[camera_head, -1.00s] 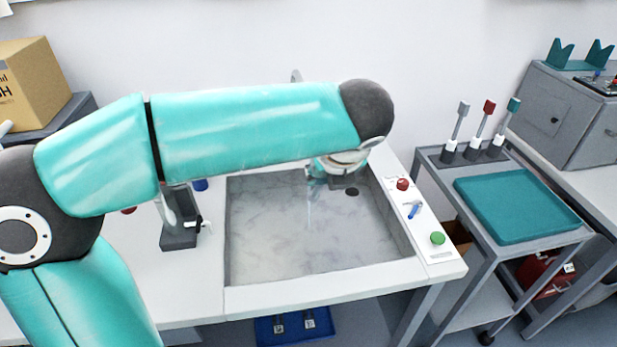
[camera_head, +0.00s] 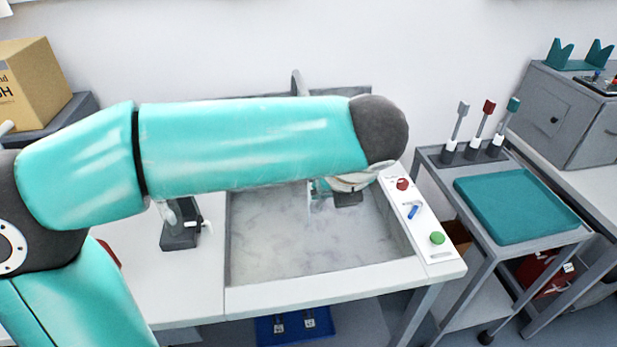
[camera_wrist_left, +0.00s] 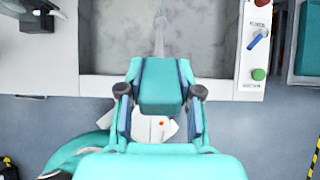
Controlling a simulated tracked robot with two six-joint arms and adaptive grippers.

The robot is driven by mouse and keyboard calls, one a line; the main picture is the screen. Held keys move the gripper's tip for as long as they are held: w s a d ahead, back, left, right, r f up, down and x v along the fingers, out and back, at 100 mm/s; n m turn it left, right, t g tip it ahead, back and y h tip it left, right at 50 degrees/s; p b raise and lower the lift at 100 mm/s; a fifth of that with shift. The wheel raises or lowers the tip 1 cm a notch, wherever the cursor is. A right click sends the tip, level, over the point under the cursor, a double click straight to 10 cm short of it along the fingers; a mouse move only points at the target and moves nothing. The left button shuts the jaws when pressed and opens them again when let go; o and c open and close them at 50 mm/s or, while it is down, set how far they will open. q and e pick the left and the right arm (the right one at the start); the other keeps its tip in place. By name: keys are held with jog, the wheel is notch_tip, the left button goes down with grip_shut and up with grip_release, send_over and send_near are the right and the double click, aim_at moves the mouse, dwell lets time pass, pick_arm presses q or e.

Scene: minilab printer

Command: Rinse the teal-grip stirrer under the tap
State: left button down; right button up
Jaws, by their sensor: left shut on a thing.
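My left arm reaches across the sink (camera_head: 300,255), and my left gripper (camera_head: 343,190) is over the basin, partly hidden by my own wrist. In the left wrist view my left gripper (camera_wrist_left: 160,92) is shut on the teal grip of the stirrer (camera_wrist_left: 160,80). Its pale thin shaft (camera_wrist_left: 160,38) points away over the basin. In the head view the stirrer is mostly hidden. A grey upright (camera_head: 296,82), perhaps the tap, shows behind my arm; its outlet is hidden. I cannot tell whether water runs. My right gripper is not in view.
A panel right of the basin has a red knob (camera_head: 403,184), blue lever (camera_head: 413,211) and green button (camera_head: 437,238). A dark stand (camera_head: 180,236) is left of the sink. Three tools with grey, red and teal tops stand behind a teal mat (camera_head: 515,205) on the cart.

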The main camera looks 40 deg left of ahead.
pick_arm(q)
jog(key=shift+r, duration=0.1)
jog(key=s+d+r+p, duration=0.4)
jog(key=p, duration=0.1)
jog(key=shift+d+r, duration=0.3)
jog(key=shift+r, duration=0.1)
dwell(0.4)
